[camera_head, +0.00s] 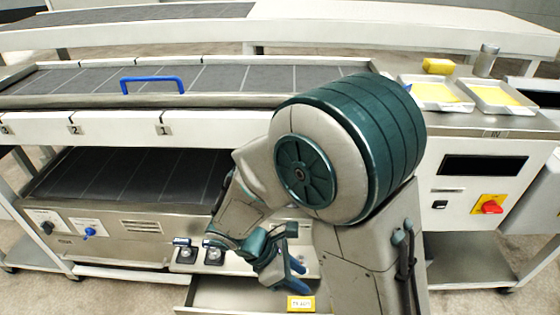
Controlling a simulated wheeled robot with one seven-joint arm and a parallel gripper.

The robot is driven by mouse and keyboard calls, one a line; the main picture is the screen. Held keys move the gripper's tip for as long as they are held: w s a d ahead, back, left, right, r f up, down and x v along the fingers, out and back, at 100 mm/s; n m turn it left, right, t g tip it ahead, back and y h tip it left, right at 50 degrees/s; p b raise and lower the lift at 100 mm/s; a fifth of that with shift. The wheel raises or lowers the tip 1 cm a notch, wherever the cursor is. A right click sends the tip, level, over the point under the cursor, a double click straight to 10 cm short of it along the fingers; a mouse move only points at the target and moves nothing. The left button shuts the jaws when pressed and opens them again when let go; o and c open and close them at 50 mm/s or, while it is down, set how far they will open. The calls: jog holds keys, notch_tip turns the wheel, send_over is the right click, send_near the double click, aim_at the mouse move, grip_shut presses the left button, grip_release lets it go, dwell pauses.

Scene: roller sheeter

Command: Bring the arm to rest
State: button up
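My arm, with a large teal and grey joint, rises in the middle right of the head view and bends down to the left. My gripper (286,275) hangs low over the pulled-out drawer (235,296) under the machine. Its fingers point down and to the right, near the drawer's yellow label (300,303). I see no object held. The fingers are small and seen at a slant, so their gap is unclear. My arm hides part of the machine's middle.
Two small metal-and-black fittings (213,253) stand just left of my gripper. Two trays with yellow sheets (436,93), a yellow block (438,66) and a metal cylinder (486,60) stand right. A red switch (488,204) is below.

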jog(key=d+r+m+t+y+p, duration=0.1)
jog(key=d+r+m+y+p, duration=0.3)
jog(key=r+m, duration=0.5)
jog(key=s+d+r+m+t+y+p, duration=0.1)
jog(key=d+r+m+y+p, duration=0.3)
jog(key=r, duration=1.3)
jog(key=d+m+t+p, duration=0.1)
jog(key=d+m+p, duration=0.2)
jog(key=m, duration=0.3)
jog(key=shift+s+t, duration=0.25)
jog(key=shift+t, duration=0.05)
jog(key=shift+d, duration=0.1)
